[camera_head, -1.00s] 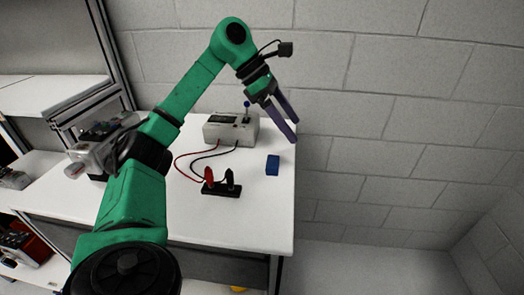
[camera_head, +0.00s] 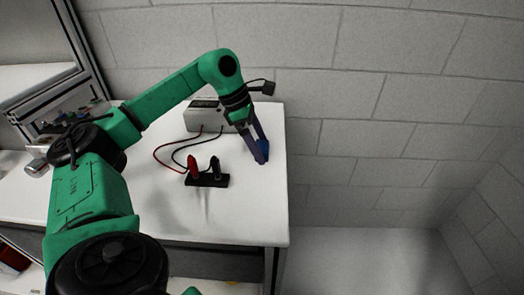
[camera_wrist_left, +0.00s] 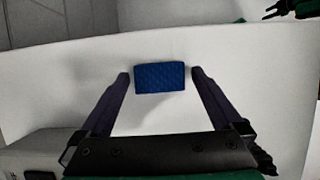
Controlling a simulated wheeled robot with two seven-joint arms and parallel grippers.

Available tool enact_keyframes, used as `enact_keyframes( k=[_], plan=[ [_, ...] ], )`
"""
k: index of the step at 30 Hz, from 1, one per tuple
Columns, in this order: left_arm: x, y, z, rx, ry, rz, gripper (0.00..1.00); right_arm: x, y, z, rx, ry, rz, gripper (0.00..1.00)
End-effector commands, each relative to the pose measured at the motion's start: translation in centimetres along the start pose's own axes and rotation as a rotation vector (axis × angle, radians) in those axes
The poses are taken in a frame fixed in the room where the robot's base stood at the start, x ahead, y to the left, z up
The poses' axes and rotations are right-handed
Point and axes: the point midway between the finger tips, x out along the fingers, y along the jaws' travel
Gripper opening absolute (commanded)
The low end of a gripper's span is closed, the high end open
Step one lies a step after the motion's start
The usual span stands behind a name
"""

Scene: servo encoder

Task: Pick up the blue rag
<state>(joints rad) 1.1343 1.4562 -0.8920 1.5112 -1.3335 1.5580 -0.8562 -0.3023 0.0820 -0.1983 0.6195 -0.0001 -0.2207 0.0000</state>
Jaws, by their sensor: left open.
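The blue rag is a small, quilted blue block; in the left wrist view it (camera_wrist_left: 160,77) lies on the white table between the fingertips. My left gripper (camera_head: 262,158) is open and points down at the rag near the table's right side. In the left wrist view its two dark purple fingers (camera_wrist_left: 160,76) stand one on each side of the rag, with a gap on both sides. In the head view the fingers largely cover the rag.
A grey meter box (camera_head: 203,116) stands behind and left of the gripper. Red and black leads run from it toward a black terminal base (camera_head: 207,181) with red and black posts. The white table (camera_head: 255,215) is bare in front of the gripper. A block wall stands behind.

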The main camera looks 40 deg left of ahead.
Motion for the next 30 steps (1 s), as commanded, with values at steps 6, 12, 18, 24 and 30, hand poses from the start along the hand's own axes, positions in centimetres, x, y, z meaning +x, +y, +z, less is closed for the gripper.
enact_keyframes(
  k=[6,12,18,24,30],
  plan=[
    [0.3,0.0,0.0,-0.001,0.0,0.0,1.0,0.1,-0.6,-0.3,0.0,0.005,-0.008,0.5],
    [0.3,0.0,0.0,-0.001,0.0,0.0,0.24,0.1,-0.6,-0.4,0.0,0.006,-0.008,0.5],
    [0.2,0.0,0.0,-0.001,0.0,0.0,0.23,0.1,-0.5,-0.3,-0.001,0.006,-0.006,0.5],
    [-0.9,0.1,0.5,0.001,-0.002,0.003,0.23,-0.2,-0.2,-0.3,-0.002,0.005,-0.003,0.5],
    [-5.3,0.1,2.5,0.002,-0.007,0.004,0.23,-1.3,0.0,-0.4,-0.001,0.004,-0.001,0.5]
  ],
)
